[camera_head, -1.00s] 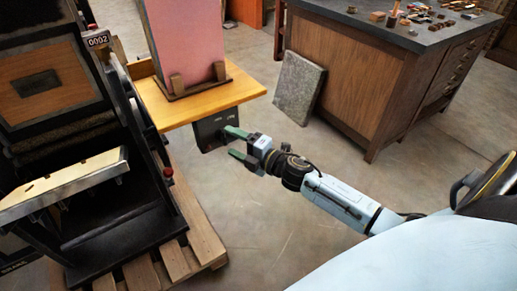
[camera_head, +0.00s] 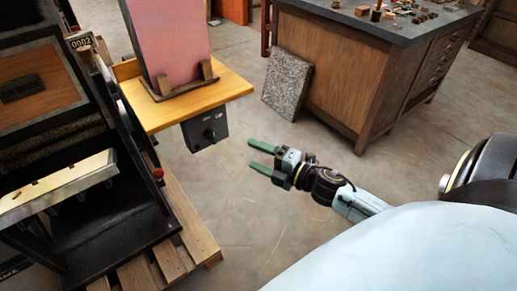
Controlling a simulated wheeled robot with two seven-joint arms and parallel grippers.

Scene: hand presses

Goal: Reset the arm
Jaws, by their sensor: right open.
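My right gripper (camera_head: 256,157) has green fingertips and is open and empty. It hangs over bare floor, to the right of and apart from a black control box (camera_head: 205,128) with a round knob. The box is fixed under the front edge of a yellow wooden table (camera_head: 232,88). My right arm (camera_head: 360,203) comes in from the lower right. My left gripper is not in view.
A black press (camera_head: 120,230) marked 0002 stands on a wooden pallet (camera_head: 200,238) at left. A pink panel (camera_head: 172,40) stands on the yellow table. A grey slab (camera_head: 287,84) leans on a wooden cabinet (camera_head: 335,80). The central floor is clear.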

